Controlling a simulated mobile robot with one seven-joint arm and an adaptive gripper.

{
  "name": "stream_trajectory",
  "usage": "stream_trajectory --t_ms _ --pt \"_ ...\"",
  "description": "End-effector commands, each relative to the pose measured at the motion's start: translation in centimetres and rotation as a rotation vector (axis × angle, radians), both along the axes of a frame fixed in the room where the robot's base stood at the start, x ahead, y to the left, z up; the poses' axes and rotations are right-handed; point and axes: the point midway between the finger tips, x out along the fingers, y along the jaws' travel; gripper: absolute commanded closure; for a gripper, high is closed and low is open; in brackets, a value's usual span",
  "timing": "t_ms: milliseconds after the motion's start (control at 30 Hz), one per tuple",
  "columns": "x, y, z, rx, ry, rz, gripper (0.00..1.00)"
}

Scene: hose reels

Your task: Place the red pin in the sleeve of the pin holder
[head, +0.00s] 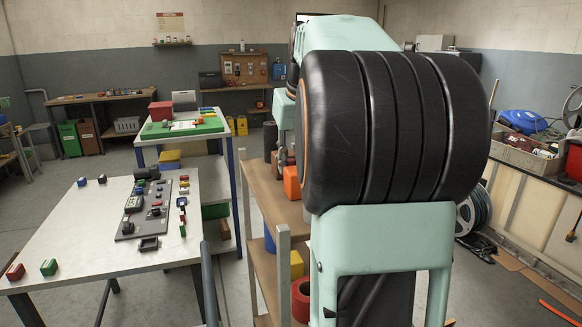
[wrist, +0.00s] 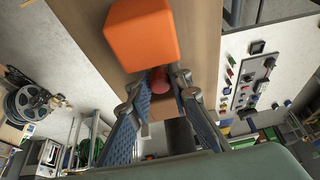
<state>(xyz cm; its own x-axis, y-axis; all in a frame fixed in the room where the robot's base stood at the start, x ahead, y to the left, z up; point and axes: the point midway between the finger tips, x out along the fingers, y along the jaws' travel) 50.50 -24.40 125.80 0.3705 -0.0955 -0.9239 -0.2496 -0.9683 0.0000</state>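A red round-looking piece (wrist: 158,82), possibly the red pin, shows between my fingertips in the wrist view, close to an orange block (wrist: 143,32). My gripper (wrist: 164,88) has its two fingers apart, one on each side of the red piece, with a visible gap. I cannot tell whether either finger touches it. In the head view my gripper (head: 283,145) is mostly hidden by my arm, above the wooden shelf with the orange block (head: 291,183). I cannot make out the pin holder or its sleeve for certain in either view.
A white table (head: 75,230) at left carries a grey panel (head: 128,226) with several small parts. A second table (head: 180,139) with a green board stands behind it. The wooden shelf unit (head: 262,192) holds dark and coloured items close to my arm. Floor at left is open.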

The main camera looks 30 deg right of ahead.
Motion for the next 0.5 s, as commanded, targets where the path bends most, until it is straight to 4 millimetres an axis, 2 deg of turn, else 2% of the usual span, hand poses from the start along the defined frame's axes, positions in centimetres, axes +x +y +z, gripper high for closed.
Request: stream_trajectory --t_ms 33,133,500 --pt "0.0 0.0 0.01 0.0 0.0 0.0 0.89" --pt "-0.01 0.0 0.02 0.0 0.0 0.0 1.0" --pt "0.02 -0.02 0.31 0.0 -0.001 0.0 1.0"
